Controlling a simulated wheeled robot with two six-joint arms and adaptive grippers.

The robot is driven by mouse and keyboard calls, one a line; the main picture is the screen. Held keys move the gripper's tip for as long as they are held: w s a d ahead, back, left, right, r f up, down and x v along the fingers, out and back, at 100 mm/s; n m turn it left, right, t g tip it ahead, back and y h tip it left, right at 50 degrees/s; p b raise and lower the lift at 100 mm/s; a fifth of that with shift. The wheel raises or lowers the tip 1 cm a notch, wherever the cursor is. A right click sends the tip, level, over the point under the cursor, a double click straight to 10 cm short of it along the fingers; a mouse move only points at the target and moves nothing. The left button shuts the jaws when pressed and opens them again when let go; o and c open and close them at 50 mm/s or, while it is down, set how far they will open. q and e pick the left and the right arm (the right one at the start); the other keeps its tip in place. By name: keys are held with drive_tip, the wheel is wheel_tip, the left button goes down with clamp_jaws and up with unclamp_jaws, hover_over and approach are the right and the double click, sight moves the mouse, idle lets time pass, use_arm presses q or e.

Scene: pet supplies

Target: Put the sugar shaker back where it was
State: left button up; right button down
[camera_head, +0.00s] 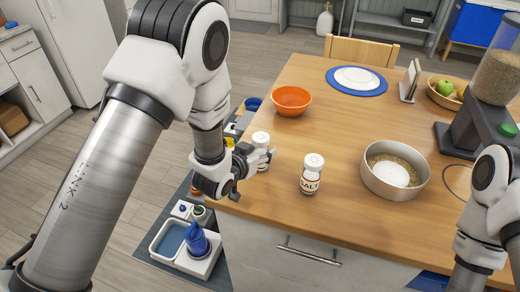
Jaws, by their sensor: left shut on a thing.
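A white-capped shaker (261,140), likely the sugar shaker, is upright at the left edge of the wooden table (340,120). My left gripper (253,161) is shut on it and hides part of its body and label. I cannot tell whether its base touches the table. A similar shaker labelled SALT (311,178) stands upright on the table to the right, apart from the gripper. My right arm (478,215) shows at the lower right, but its gripper is out of view.
An orange bowl (291,97) stands behind the held shaker. A metal bowl (366,181) with food and a white disc is right of the salt. A blue plate (332,83), fruit bowl (436,95) and food dispenser (466,130) are farther back. The table's middle is clear.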

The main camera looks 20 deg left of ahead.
use_arm(q)
drive_tip(key=o, duration=0.9)
drive_tip(key=shift+w, duration=0.1)
drive_tip(key=shift+c, duration=0.2)
drive_tip(key=o, duration=0.4)
drive_tip(key=shift+a, duration=0.1)
drive_tip(key=shift+s+r, duration=0.15)
drive_tip(key=shift+s, duration=0.1)
drive_tip(key=shift+s+a, duration=0.1)
drive_tip(key=shift+s, duration=0.2)
drive_tip(key=p+v, duration=0.6)
drive_tip(key=v, duration=0.5)
drive_tip(key=shift+s+r, duration=0.1)
drive_tip(key=shift+s, duration=0.1)
